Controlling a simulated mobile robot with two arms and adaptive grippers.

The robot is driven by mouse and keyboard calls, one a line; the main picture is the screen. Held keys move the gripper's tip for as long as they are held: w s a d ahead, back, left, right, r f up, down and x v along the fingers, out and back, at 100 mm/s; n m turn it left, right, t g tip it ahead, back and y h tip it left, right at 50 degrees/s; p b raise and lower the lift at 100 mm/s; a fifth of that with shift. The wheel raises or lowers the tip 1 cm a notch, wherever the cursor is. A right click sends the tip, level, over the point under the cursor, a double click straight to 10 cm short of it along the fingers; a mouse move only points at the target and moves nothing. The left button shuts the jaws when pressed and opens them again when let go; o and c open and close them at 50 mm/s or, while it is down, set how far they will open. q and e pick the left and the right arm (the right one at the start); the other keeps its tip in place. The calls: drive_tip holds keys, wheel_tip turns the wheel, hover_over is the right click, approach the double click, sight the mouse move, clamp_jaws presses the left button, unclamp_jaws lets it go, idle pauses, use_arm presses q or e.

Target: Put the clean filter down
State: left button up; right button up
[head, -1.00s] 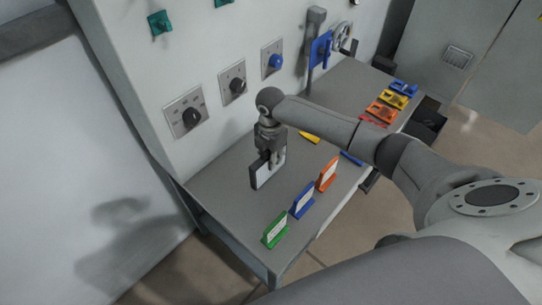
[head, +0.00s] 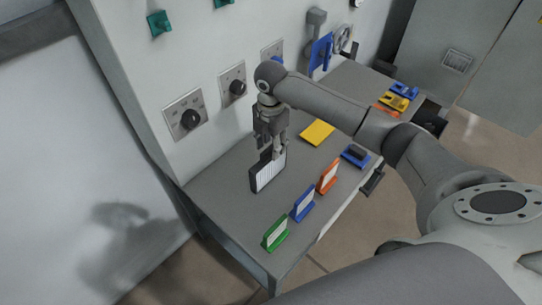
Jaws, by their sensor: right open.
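The clean filter (head: 267,171), a pale ribbed panel in a dark frame, stands upright on the grey bench (head: 222,186), left of the middle. My right gripper (head: 277,154) is just above and behind its top edge. The gripper is open, and its fingers look clear of the filter, though part of the filter's top is hidden behind them. My left gripper is not in view.
Green (head: 275,233), blue (head: 303,204) and orange (head: 328,177) card stands line the bench's front edge. A yellow sheet (head: 318,132) and a blue holder (head: 356,156) lie farther right. Knobs (head: 190,118) sit on the wall panel behind. Bare bench is left of the filter.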

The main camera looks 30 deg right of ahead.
wheel_tip(320, 180, up, 5)
drive_tip(key=shift+f, duration=0.1)
idle(0.7)
